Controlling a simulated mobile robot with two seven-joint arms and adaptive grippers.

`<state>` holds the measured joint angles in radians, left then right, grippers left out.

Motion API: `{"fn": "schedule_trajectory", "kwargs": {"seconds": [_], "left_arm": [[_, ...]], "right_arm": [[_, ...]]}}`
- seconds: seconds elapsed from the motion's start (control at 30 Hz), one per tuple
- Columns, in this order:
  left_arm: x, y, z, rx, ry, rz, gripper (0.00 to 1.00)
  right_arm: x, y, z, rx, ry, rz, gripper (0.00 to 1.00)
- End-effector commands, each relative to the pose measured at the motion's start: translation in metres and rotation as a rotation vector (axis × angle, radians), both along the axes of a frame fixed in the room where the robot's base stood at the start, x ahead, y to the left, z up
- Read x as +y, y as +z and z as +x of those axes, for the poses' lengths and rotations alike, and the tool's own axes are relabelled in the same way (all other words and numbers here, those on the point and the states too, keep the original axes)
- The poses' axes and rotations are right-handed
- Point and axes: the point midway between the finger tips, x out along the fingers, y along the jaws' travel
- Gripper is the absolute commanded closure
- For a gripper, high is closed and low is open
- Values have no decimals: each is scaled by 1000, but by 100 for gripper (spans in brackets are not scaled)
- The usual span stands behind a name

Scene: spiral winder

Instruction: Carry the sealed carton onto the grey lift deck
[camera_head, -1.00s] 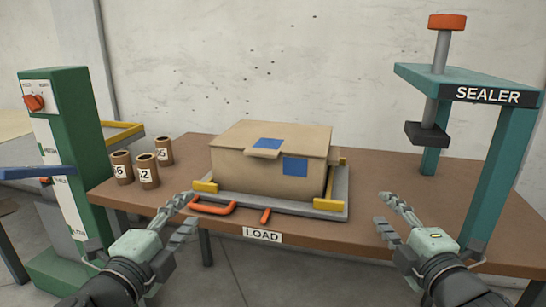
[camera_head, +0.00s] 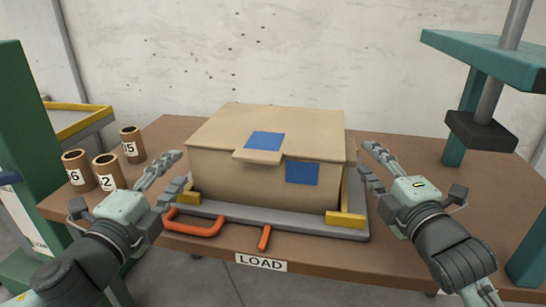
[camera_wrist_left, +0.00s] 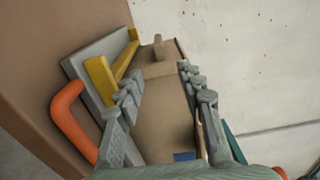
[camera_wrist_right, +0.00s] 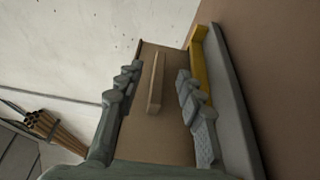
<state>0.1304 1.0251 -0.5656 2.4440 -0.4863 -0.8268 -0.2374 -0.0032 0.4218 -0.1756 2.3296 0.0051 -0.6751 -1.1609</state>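The carton (camera_head: 250,180) is a tan box with blue patches on its top and front. It sits on a grey tray (camera_head: 290,222) with yellow corner stops and an orange handle, on the brown table. My left gripper (camera_head: 178,172) is open beside the carton's left side. My right gripper (camera_head: 366,163) is open close to the carton's right side. In the left wrist view the carton (camera_wrist_left: 163,110) shows between the open fingers, and likewise in the right wrist view (camera_wrist_right: 165,125). I cannot tell whether any finger touches it.
Several numbered brown tubes (camera_head: 106,172) stand at the table's left. A green post (camera_head: 25,130) stands beyond the left edge. The teal sealer frame (camera_head: 485,60) with its dark press block (camera_head: 480,131) stands at the right. A LOAD label (camera_head: 261,262) marks the front edge.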

Motion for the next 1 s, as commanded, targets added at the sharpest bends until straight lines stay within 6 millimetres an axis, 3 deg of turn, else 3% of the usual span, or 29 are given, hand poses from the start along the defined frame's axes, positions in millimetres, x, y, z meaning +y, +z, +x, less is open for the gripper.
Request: {"fn": "schedule_trajectory", "kwargs": {"seconds": [0.23,0.7,1.0], "left_arm": [[-2,1,16,-3,2,-1,62],[-20,1,98,-2,0,-2,62],[-23,0,118,0,0,0,62]], "right_arm": [[2,0,10,0,-1,1,62],[13,0,64,0,-1,2,62],[15,0,76,0,0,0,62]]}}
